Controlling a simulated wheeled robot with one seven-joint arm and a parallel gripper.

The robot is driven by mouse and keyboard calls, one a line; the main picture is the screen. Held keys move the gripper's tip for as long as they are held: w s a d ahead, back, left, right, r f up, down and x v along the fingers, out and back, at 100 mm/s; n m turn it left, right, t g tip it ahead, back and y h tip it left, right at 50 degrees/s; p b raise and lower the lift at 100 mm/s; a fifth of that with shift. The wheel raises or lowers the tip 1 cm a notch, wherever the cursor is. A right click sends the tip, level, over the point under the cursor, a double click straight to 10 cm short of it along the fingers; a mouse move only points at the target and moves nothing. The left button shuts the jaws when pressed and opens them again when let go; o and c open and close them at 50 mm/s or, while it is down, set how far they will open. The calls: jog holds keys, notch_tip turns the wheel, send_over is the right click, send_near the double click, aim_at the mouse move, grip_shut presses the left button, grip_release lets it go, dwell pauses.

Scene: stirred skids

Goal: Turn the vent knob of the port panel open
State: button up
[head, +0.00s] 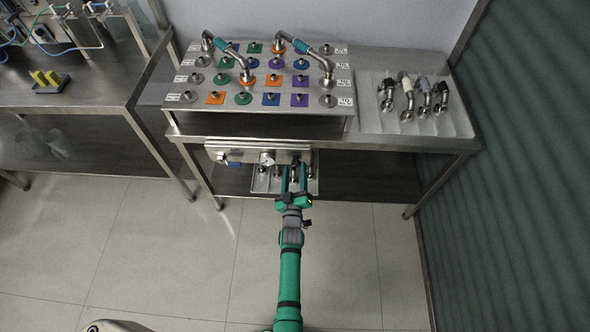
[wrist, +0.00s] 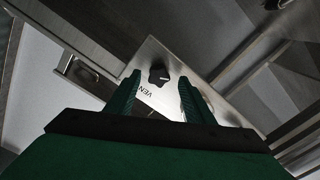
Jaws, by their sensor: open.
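The port panel (head: 238,147) is a steel box hung under the front of the table, with a round gauge on its face. In the wrist view the panel face (wrist: 165,97) shows lettering reading "VEN", the rest hidden by a finger. The vent knob (wrist: 158,74) is a small black knob on that face. My gripper (head: 294,172) reaches the panel at its right part in the head view. In the wrist view my gripper (wrist: 160,92) has its two green fingers apart. The knob appears beyond and between the fingertips, and I cannot tell that either touches it.
A steel table (head: 385,145) carries a sloped port board (head: 255,120) with coloured ports and two bent pipes. A tray (head: 440,122) of elbow fittings stands at its right. A lower tray (head: 262,185) sits beneath the panel. A ribbed dark wall (head: 520,170) bounds the right. Floor in front is clear.

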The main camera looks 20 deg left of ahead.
jog(key=v, duration=0.9)
jog(key=shift+d, duration=0.15)
jog(key=shift+s, duration=0.15)
jog(key=s+d+r+m+h, duration=0.1)
jog(key=s+d+r+m, duration=0.1)
jog(key=s+d, duration=0.5)
jog(key=s+d+r+m+h, duration=0.2)
jog(key=s+m, duration=0.1)
jog(key=s, duration=0.8)
jog(key=s+d+r+m+g+h, duration=0.1)
jog(key=s+d+r+m, duration=0.1)
jog(key=s+r, duration=0.5)
jog(key=s+d+r+m+g+h, duration=0.1)
jog(key=s+d+r, duration=0.3)
jog(key=s+r, duration=0.4)
jog(key=shift+s+d+r+m, duration=0.3)
jog(key=shift+d+r+m, duration=0.1)
jog(key=shift+m, duration=0.3)
